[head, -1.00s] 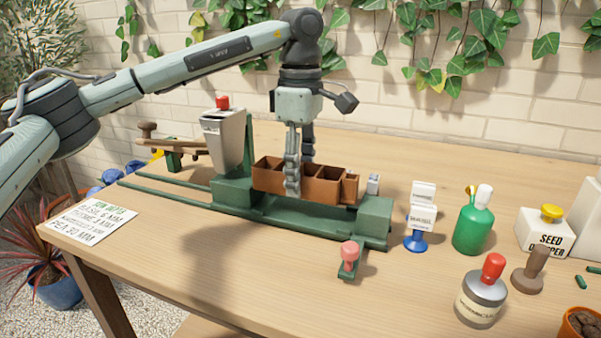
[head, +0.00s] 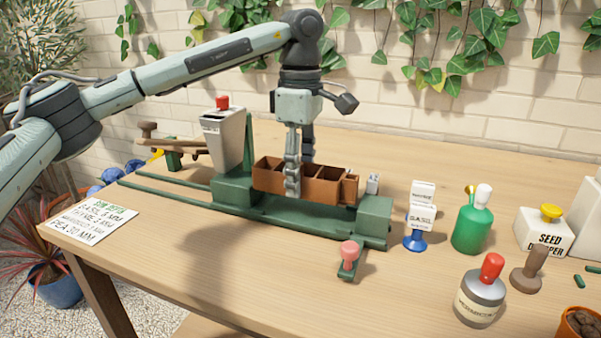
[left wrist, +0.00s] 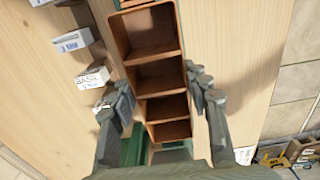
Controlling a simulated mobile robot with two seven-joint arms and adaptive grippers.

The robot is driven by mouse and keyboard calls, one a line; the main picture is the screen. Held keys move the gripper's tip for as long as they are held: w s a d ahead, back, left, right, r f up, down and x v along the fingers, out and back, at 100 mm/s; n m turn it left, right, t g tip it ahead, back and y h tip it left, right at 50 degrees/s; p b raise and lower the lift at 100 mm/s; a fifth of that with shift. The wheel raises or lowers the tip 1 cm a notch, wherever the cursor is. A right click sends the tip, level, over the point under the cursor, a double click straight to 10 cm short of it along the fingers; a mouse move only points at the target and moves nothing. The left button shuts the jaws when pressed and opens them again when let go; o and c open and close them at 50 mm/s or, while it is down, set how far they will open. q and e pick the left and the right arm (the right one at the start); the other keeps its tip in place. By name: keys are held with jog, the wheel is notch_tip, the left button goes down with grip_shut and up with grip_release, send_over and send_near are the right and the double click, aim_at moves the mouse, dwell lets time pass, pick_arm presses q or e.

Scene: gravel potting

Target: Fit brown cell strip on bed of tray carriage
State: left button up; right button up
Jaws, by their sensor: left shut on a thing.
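The brown cell strip (head: 327,190) is an open box with several empty compartments. It lies lengthwise over the green tray carriage (head: 300,222), between the carriage's raised left block and its right end block. It looks level; whether its underside rests fully on the bed is hidden. My left gripper (head: 300,172) points down with one finger on each long side of the strip, shut on it. In the left wrist view the strip (left wrist: 155,70) runs between the two fingers (left wrist: 160,95). My right gripper does not show.
A grey hopper (head: 224,135) with a red knob stands left of the strip. A pink-knobbed lever (head: 349,257) sticks out in front of the carriage. A blue-based label stand (head: 416,240), green bottle (head: 472,228) and red-capped jar (head: 482,295) stand right.

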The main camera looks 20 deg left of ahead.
pick_arm(q)
jog(key=shift+f, duration=0.2)
jog(key=shift+f+b, duration=0.6)
jog(key=shift+f, duration=0.25)
jog(key=shift+f, duration=0.25)
jog(key=shift+f+b, duration=0.5)
jog(key=shift+f, duration=0.2)
jog(key=shift+f, duration=0.1)
dwell(0.6)
jog(key=o, duration=1)
jog(key=shift+o, duration=0.6)
